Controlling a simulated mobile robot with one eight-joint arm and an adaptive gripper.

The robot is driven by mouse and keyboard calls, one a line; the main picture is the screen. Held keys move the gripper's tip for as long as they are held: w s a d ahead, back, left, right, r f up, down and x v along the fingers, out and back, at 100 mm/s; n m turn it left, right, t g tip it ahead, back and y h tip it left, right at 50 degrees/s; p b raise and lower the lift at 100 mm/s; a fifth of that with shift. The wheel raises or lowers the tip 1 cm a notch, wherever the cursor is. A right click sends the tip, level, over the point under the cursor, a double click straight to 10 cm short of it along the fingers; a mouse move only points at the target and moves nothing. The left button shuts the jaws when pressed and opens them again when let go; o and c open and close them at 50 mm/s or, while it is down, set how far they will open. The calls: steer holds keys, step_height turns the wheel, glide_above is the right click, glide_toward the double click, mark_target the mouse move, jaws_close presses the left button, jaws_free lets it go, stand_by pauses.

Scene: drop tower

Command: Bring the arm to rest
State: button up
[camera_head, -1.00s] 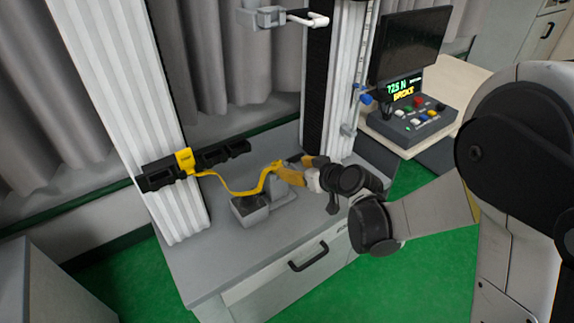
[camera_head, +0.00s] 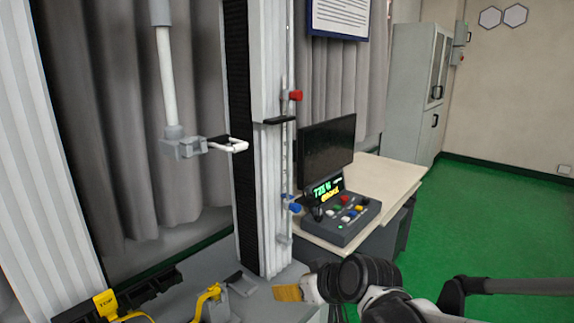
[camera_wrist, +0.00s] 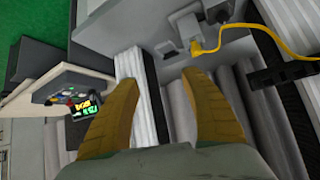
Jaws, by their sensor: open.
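My gripper (camera_head: 288,293) is low in the head view, over the right part of the tower's grey base. In the wrist view its two orange-yellow fingers (camera_wrist: 158,82) stand wide apart with nothing between them. The yellow strap (camera_head: 208,298) lies apart from my gripper, to its left. The strap also shows in the wrist view (camera_wrist: 263,30), running from a grey block (camera_wrist: 184,27). My arm comes in from the lower right of the head view; much of it is outside the picture.
The drop tower's column (camera_head: 266,150) rises behind my gripper, with a white hook-shaped holder (camera_head: 232,146) beside it. A monitor (camera_head: 327,147) and button box (camera_head: 345,217) stand on a table (camera_head: 380,177) to the right. Green floor (camera_head: 500,200) is open at the right.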

steer(key=s+d+m+g+h, duration=0.1)
steer(key=s+d+m+h, duration=0.4)
steer(key=s+d, duration=1.2)
steer(key=shift+d+r+m, duration=0.3)
steer(key=shift+r+m, duration=0.05)
steer(key=shift+m, duration=0.15)
